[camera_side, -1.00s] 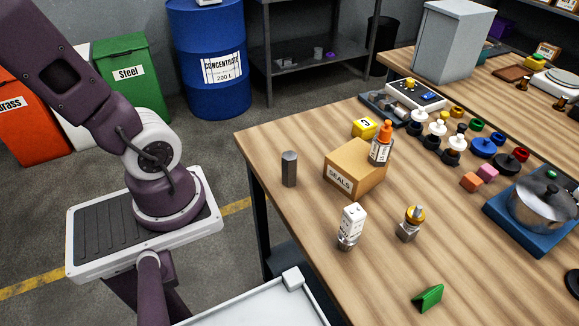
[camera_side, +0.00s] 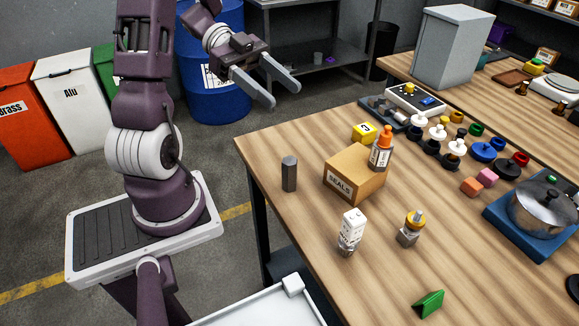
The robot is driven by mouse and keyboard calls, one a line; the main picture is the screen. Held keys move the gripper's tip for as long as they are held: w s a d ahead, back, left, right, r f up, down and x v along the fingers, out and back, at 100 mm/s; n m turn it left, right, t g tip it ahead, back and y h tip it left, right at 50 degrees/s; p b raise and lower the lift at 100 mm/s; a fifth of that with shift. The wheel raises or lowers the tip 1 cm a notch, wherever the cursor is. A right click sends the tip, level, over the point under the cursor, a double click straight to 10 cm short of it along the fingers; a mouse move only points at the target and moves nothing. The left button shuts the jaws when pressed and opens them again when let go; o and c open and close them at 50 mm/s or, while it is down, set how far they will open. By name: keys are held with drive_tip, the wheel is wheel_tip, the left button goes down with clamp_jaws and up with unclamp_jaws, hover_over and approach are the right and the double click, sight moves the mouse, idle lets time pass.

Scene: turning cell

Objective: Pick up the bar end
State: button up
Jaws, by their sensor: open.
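The bar end is most likely the dark grey hexagonal piece (camera_side: 289,174) standing upright near the left edge of the wooden table (camera_side: 330,240). My gripper (camera_side: 284,96) is at the upper middle of the picture, its two grey fingers spread apart with nothing between them. In the picture it is above and slightly left of the grey piece, clear of it and beyond the table's back left corner.
A cardboard SEALS box (camera_side: 345,180) stands right of the grey piece, with an orange-capped bottle (camera_side: 381,150) at it. A white dotted block (camera_side: 352,226) and a yellow-topped metal fitting (camera_side: 410,228) stand in front. A green wedge (camera_side: 429,303) lies near the front.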

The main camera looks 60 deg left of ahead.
approach(296, 177)
drive_tip(key=d, duration=0.1)
drive_tip(key=w+d, duration=0.1)
drive_tip(key=d, duration=0.1)
drive_tip(key=shift+w+d+r, duration=0.1)
drive_tip(key=shift+w+d, duration=0.25)
drive_tip(key=x, duration=0.2)
drive_tip(key=f+x, duration=0.1)
drive_tip(key=x, duration=0.4)
drive_tip(key=shift+s+a+f, duration=0.1)
drive_tip(key=shift+s+f, duration=0.05)
drive_tip(key=shift+f, duration=0.25)
clamp_jaws()
drive_tip(key=shift+r, duration=0.1)
